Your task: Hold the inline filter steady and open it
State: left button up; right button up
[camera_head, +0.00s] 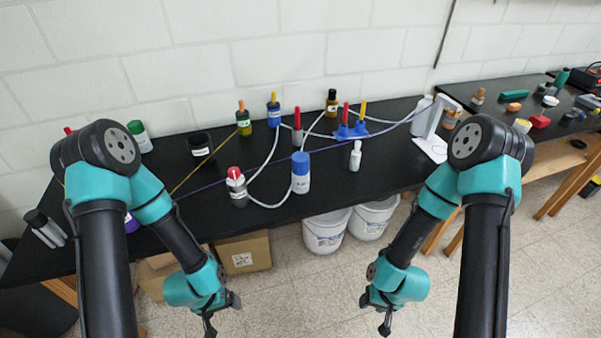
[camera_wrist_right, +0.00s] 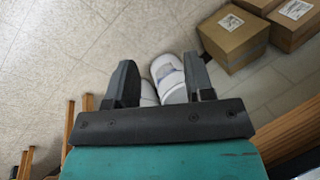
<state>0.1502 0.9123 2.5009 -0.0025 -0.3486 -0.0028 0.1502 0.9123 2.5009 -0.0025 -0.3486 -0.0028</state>
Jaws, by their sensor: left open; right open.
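No part is readably marked as the inline filter. A white cylinder with a blue cap (camera_head: 301,173) stands upright near the front edge of the black bench, with a pale tube at its side. A red-capped bottle (camera_head: 237,188) stands to its left, where pale tubing also meets it. Which of them is the filter I cannot tell for sure. My left gripper (camera_head: 222,314) is open and empty, in front of the bench edge. My right gripper (camera_head: 375,314) is also open and empty in front of the bench; its spread fingers show in the right wrist view (camera_wrist_right: 160,88).
Several capped bottles, a blue stand (camera_head: 350,130) and a small white bottle (camera_head: 356,156) occupy the black bench (camera_head: 400,165). A purple cord and pale tubes cross it. White buckets (camera_head: 326,232) and cardboard boxes (camera_head: 243,252) sit below. A second bench stands at right.

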jog(key=o, duration=0.8)
jog(key=shift+c, duration=0.2)
